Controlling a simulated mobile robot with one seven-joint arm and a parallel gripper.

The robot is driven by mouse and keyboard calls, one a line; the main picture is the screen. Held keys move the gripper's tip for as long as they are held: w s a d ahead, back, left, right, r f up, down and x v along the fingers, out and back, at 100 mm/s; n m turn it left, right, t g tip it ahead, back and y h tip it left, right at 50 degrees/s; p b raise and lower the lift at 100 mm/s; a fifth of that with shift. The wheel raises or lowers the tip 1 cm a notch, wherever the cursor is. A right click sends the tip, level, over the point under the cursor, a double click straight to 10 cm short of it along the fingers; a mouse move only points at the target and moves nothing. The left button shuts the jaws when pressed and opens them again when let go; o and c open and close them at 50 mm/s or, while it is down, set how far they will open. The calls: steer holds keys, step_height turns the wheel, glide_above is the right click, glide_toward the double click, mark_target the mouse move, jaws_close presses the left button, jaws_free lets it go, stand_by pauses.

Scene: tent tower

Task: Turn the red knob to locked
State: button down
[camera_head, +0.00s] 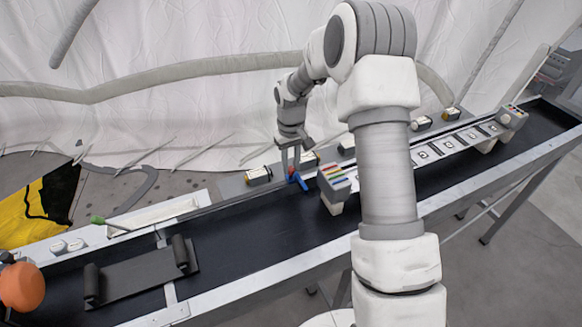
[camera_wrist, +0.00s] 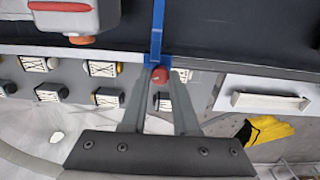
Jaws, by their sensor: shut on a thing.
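The red knob (camera_wrist: 160,76) is a small round red piece at the base of a blue bar (camera_wrist: 157,30) in the wrist view. The bar runs from the knob out over the black belt. In the head view the red knob (camera_head: 292,171) and the blue part (camera_head: 301,183) show at the belt's far edge. My gripper (camera_wrist: 160,82) has its fingertips on either side of the knob and is shut on it. In the head view my gripper (camera_head: 291,163) reaches down onto it. No locked marking is legible.
A grey box with coloured stripes (camera_head: 336,180) stands just right of the knob on the black belt (camera_head: 240,228). Several labelled switches (camera_wrist: 103,69) line the grey panel.

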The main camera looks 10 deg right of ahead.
mark_target(291, 168)
steer(key=shift+m+b, duration=0.35)
steer(key=shift+m, duration=0.75)
steer(key=c, duration=0.7)
jaws_free()
step_height(291, 168, up, 18)
steer(key=shift+f, duration=0.25)
